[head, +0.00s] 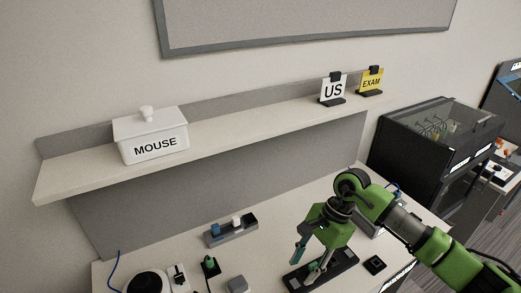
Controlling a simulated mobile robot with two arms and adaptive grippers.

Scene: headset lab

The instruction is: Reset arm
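My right arm comes in from the right, green and grey. Its gripper (308,260) points down over a black tray-like base (345,259) on the table. The two fingers stand apart, and I see nothing held between them. A small green piece shows near the fingertips; whether it touches them is unclear. My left arm and gripper are not in view.
The table (282,238) also bears a grey holder (231,233), a small green-topped part (209,265) and a black square piece (374,264). Above, a shelf (230,130) carries a white MOUSE box (150,137), a US sign (333,91) and a yellow EXAM sign (371,83). A black machine (430,135) stands right.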

